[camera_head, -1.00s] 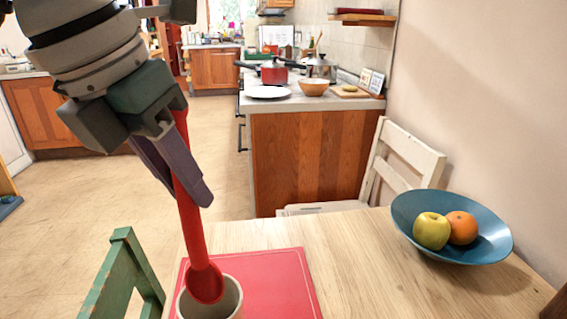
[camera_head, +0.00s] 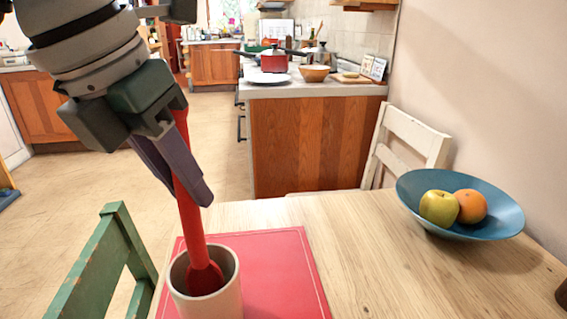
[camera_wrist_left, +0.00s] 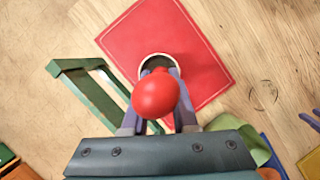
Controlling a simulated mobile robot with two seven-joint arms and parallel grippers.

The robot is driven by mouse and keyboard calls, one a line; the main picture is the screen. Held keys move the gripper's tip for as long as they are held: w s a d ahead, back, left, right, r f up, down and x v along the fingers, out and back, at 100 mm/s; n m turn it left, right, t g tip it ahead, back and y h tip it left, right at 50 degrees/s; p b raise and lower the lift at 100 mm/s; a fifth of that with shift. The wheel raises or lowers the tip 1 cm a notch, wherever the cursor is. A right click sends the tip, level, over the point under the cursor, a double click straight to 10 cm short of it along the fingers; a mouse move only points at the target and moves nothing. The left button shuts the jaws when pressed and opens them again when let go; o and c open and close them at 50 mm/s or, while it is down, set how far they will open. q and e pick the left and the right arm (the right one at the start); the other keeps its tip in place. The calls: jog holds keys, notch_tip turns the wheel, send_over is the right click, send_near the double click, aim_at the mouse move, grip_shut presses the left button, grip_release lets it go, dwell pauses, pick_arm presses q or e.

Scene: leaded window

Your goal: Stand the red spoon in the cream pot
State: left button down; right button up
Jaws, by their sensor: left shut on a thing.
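The red spoon (camera_head: 190,222) hangs nearly upright, bowl end down, with a slight tilt. My left gripper (camera_head: 192,190) is shut on its handle, above the cream pot (camera_head: 222,300). The spoon's bowl shows within the pot's mouth, against the inner wall; how deep it reaches I cannot tell. In the left wrist view the rounded handle end of the spoon (camera_wrist_left: 155,95) is close to the camera and hides much of the pot (camera_wrist_left: 158,58) behind it.
The pot stands on a red mat (camera_head: 280,270) on the wooden table (camera_head: 370,260). A blue bowl (camera_head: 500,215) with a yellow apple and an orange is at the right. A green chair (camera_head: 105,265) is at the left, a white chair (camera_head: 410,145) behind.

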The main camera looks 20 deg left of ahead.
pick_arm(q)
jog(key=c, duration=0.6)
grip_release()
jog(key=shift+r, duration=0.1)
jog(key=p+v, duration=0.1)
jog(key=v, duration=0.8)
jog(key=shift+s+r, duration=0.15)
jog(key=shift+r, duration=0.25)
